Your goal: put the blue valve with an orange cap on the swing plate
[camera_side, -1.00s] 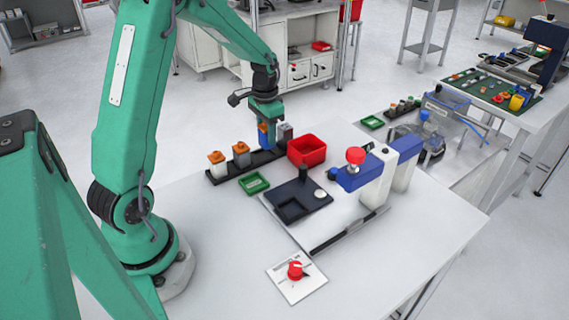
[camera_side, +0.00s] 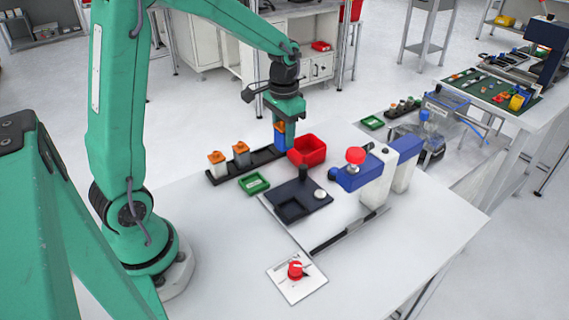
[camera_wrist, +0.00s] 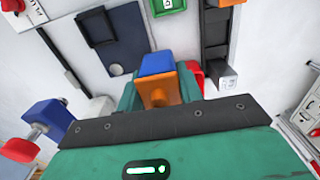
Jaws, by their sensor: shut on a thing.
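My gripper (camera_side: 287,138) is shut on the blue valve with an orange cap (camera_side: 279,131), raised above the table near the right end of the dark rack. In the wrist view the valve shows its blue body and orange cap (camera_wrist: 157,80) between the jaws of my gripper. The dark plate with a square recess (camera_side: 315,190), which looks like the swing plate, lies in front of the red bin; it also shows in the wrist view (camera_wrist: 128,45). Its recess is empty. The valve is apart from the plate.
The dark rack (camera_side: 261,158) holds two orange-capped blocks, one white (camera_side: 217,168) and one grey (camera_side: 241,158). A red bin (camera_side: 307,151) and green tray (camera_side: 254,184) stand close by. A blue and white press with a red knob (camera_side: 356,172) stands right of the plate.

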